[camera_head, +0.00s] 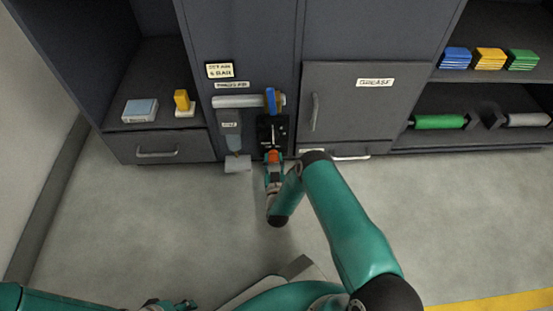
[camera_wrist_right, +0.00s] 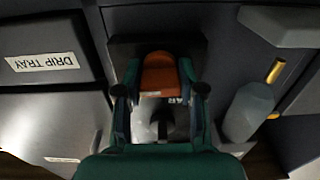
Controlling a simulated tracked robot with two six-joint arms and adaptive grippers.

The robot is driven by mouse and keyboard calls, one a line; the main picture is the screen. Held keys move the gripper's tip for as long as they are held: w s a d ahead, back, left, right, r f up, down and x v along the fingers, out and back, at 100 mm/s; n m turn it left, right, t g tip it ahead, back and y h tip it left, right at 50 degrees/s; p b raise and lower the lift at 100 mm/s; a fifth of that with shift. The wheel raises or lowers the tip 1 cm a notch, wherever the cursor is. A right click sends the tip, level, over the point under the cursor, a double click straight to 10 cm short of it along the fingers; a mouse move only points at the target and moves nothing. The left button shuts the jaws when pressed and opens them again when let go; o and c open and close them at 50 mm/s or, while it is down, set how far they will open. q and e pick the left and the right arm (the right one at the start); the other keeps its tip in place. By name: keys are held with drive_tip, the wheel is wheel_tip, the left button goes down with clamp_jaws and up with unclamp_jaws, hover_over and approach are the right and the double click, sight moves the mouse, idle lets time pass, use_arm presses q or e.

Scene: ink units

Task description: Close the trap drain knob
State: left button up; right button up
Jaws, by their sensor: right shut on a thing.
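The orange-red knob (camera_head: 273,155) sits low on a black panel (camera_head: 265,126) in the grey cabinet front. In the right wrist view the knob (camera_wrist_right: 158,75) shows as an orange block between the two fingers. My right gripper (camera_head: 273,162) reaches the knob from the front and is shut on it. In the right wrist view my right gripper (camera_wrist_right: 162,92) has one finger on each side of the knob. The knob's lower part is hidden.
A blue lever (camera_head: 270,101) and a pale horizontal cylinder (camera_head: 235,101) sit above the knob. A grey bottle shape (camera_wrist_right: 248,112) stands close beside my gripper. A drip tray label (camera_wrist_right: 42,62) is on the neighbouring front. The grey floor (camera_head: 150,215) is clear.

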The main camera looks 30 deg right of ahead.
drive_tip(key=shift+s+d+n, duration=0.15)
drive_tip(key=shift+n, duration=0.15)
drive_tip(key=n, duration=0.3)
drive_tip(key=shift+n, duration=0.3)
drive_tip(key=n+p, duration=0.1)
drive_tip(key=n, duration=0.3)
drive_tip(key=shift+n, duration=0.3)
drive_tip(key=n, duration=0.5)
drive_tip(key=shift+a, duration=0.2)
drive_tip(key=shift+a+f+n, duration=0.1)
drive_tip(key=shift+f+n, duration=0.05)
drive_tip(key=shift+n, duration=1.95)
drive_tip(key=o, duration=1.2)
drive_tip(key=shift+c, duration=0.2)
